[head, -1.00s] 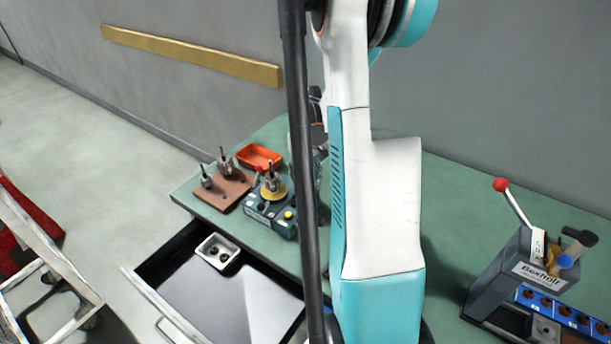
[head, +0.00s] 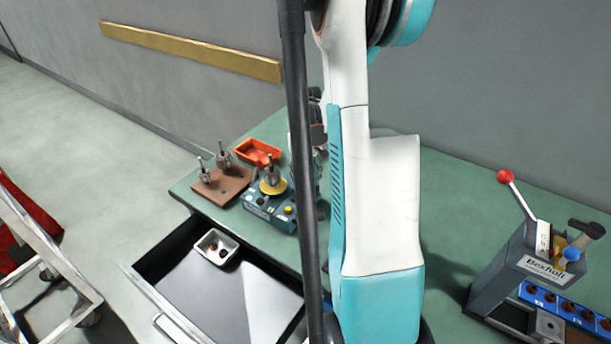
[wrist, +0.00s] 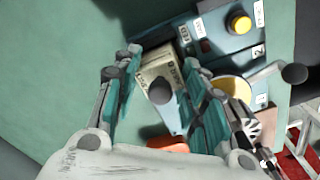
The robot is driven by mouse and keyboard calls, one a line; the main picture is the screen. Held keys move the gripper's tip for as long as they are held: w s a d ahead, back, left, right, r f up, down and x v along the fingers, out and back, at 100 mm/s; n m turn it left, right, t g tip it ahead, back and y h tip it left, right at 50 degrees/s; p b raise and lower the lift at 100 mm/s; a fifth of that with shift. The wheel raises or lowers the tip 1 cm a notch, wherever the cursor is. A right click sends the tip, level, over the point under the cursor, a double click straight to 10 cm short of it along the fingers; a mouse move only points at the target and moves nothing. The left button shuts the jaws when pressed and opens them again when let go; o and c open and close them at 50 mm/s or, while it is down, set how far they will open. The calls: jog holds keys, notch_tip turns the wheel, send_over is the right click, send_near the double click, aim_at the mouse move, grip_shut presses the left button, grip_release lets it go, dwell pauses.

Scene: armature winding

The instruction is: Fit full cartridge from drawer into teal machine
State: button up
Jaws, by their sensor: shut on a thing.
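In the wrist view, my gripper (wrist: 162,60) is shut on a cream, printed cartridge (wrist: 152,73) with a dark round knob facing the camera. The cartridge is at the end of the teal machine (wrist: 222,45), beside its labels and yellow button; I cannot tell how deep it sits. In the head view, the teal machine (head: 257,207) stands on the bench with a yellow disc and spindle on top. My arm hides the gripper and cartridge there. The drawer (head: 215,292) is open, with a small pale tray (head: 235,243) holding dark round pieces.
A brown board (head: 228,190) with two spindles and an orange tray (head: 256,152) stand beside the machine. A grey lever press (head: 515,262) stands on the right, with a blue rack (head: 565,306) in front. A metal-framed cart (head: 45,245) is at the far left.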

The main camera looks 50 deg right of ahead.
dwell(0.4)
jog(key=o, duration=1.2)
jog(key=shift+r+p, duration=1.5)
jog(key=shift+r, duration=0.75)
notch_tip(320, 180, up, 12)
